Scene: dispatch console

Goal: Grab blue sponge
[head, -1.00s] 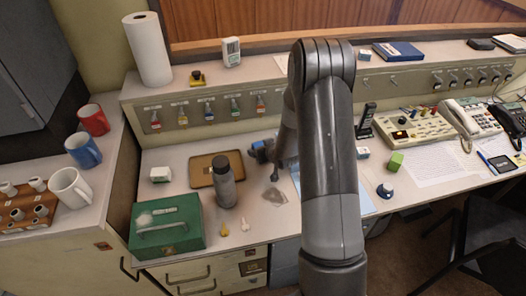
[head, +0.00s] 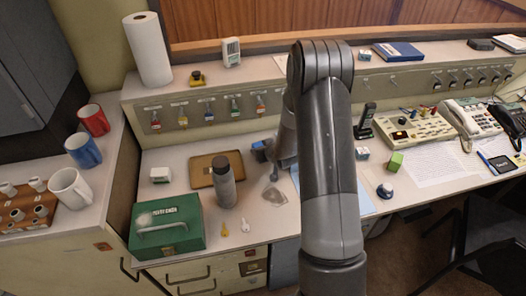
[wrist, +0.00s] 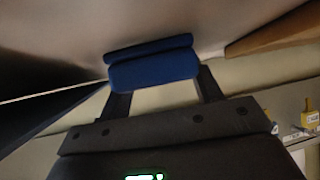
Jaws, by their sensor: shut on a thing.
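The blue sponge (wrist: 153,71) sits between the two fingers of my gripper (wrist: 158,84) in the wrist view, and the gripper is shut on it. In the head view a small blue part of the sponge (head: 259,146) shows just left of my arm, above the back of the desk and in front of the switch panel. My arm hides most of the gripper there. I cannot tell how high the sponge is above the desk.
A dark bottle (head: 224,182) stands by a brown tray (head: 200,171), left of my gripper. A green box (head: 167,226) is at the front left. A clear bag-like item (head: 274,196) lies below the gripper. The keyed panel (head: 180,114) rises behind.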

